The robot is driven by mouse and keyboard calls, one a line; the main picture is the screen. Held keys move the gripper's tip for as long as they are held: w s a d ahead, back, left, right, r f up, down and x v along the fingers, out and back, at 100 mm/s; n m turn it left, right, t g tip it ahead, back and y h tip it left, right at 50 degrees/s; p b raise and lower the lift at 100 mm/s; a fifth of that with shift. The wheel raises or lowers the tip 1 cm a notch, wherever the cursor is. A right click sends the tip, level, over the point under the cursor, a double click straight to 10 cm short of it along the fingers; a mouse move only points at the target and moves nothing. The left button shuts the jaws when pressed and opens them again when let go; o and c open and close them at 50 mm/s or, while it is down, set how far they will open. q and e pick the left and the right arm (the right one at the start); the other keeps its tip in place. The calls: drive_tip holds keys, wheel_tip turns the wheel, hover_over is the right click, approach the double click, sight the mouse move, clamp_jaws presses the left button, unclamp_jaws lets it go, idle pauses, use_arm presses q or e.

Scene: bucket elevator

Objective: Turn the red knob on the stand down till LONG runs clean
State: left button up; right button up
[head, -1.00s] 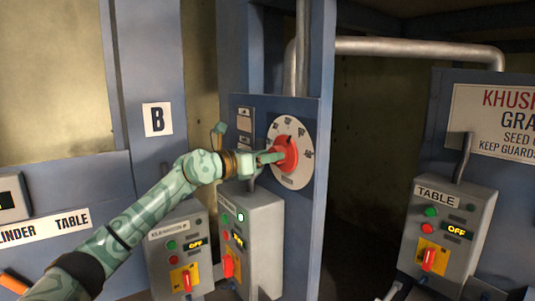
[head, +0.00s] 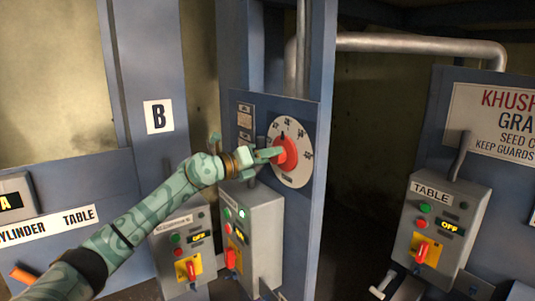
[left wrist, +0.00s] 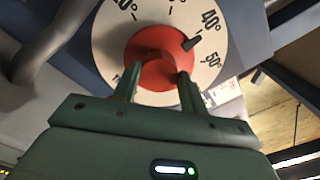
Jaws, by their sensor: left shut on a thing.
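The red knob (head: 289,153) sits in the middle of a white round dial (head: 303,172) on the blue stand panel. My left gripper (head: 276,153) is shut on the knob, its arm reaching in from the left. In the left wrist view my two left fingers (left wrist: 156,88) stand on either side of the red knob (left wrist: 157,45). The black pointer (left wrist: 193,42) lies between the 40° and 50° marks there, nearer 40°. Nothing labelled LONG shows. My right gripper is not in view.
Two grey switch boxes (head: 262,238) stand below the stand panel, close under my left arm. A grey TABLE box (head: 408,243) reading OFF is at the right. A dark opening (head: 370,180) lies between. A grey pipe (head: 420,45) crosses above.

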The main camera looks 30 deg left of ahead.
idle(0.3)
use_arm(q)
drive_tip(key=o, duration=1)
drive_tip(key=shift+a, duration=0.1)
drive_tip(key=shift+c, duration=0.2)
drive_tip(key=shift+s, duration=0.1)
drive_tip(key=b+v, duration=1)
drive_tip(key=v, duration=0.6)
drive_tip(key=shift+b, duration=0.35)
drive_tip(key=shift+s, duration=0.15)
